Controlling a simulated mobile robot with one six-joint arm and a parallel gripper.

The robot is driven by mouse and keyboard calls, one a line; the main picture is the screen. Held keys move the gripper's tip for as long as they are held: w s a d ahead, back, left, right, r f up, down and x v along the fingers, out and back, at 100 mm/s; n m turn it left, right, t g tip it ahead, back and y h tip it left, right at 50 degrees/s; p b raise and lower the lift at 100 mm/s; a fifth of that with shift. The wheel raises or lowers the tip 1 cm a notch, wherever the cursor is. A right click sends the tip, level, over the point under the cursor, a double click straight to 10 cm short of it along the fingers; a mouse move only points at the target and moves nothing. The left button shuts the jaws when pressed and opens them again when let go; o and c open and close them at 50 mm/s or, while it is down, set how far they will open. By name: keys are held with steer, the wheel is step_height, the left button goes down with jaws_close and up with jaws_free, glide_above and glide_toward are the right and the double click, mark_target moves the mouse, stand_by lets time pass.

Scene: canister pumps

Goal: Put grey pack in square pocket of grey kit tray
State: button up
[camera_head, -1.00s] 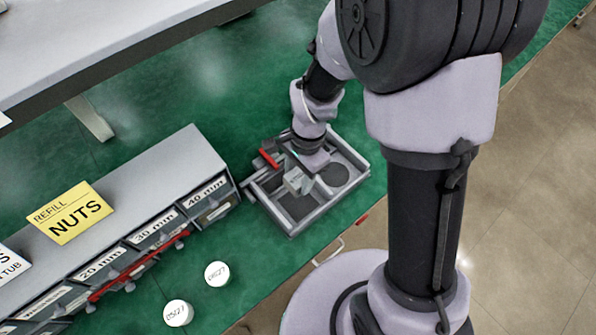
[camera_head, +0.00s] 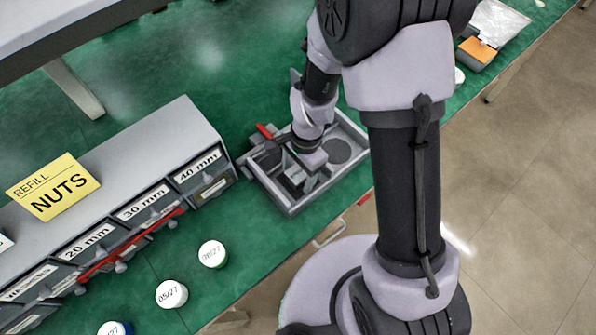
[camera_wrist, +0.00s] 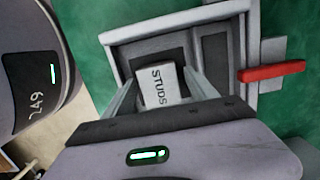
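The grey kit tray (camera_head: 328,190) lies on the green bench top, with a round recess (camera_head: 338,150) at its right side. In the wrist view the tray (camera_wrist: 180,22) shows a dark square pocket (camera_wrist: 146,64) and a darker long compartment to its right. The grey pack (camera_wrist: 158,86), labelled STUDS, is between the fingers of my gripper (camera_wrist: 161,76), which appear to touch its two sides. The pack is at the square pocket and covers part of it. I cannot tell whether its bottom touches the pocket floor. In the head view my gripper (camera_head: 302,178) is low over the tray.
A red handle (camera_head: 264,131) sticks out at the tray's back left edge. A drawer rack (camera_head: 150,150) with a yellow NUTS sign (camera_head: 55,187) stands to the left. White-lidded tubs (camera_head: 213,254) stand in front of it. Free green bench lies behind the tray.

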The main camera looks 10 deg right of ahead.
steer(key=shift+r, duration=0.1)
steer(key=d+r+n+t+p, duration=0.1)
steer(key=d+r+p, duration=0.15)
steer(key=r, duration=0.95)
steer(key=d+r+n+t+p, duration=0.15)
steer(key=r+p, duration=0.25)
steer(key=r, duration=0.8)
steer(key=s+d+r+n+t, duration=0.2)
steer(key=s+r+n+t, duration=0.2)
steer(key=s+r, duration=0.6)
steer(key=shift+s+d+r+y, duration=0.15)
steer(key=shift+s+r+y, duration=0.15)
steer(key=shift+r, duration=0.2)
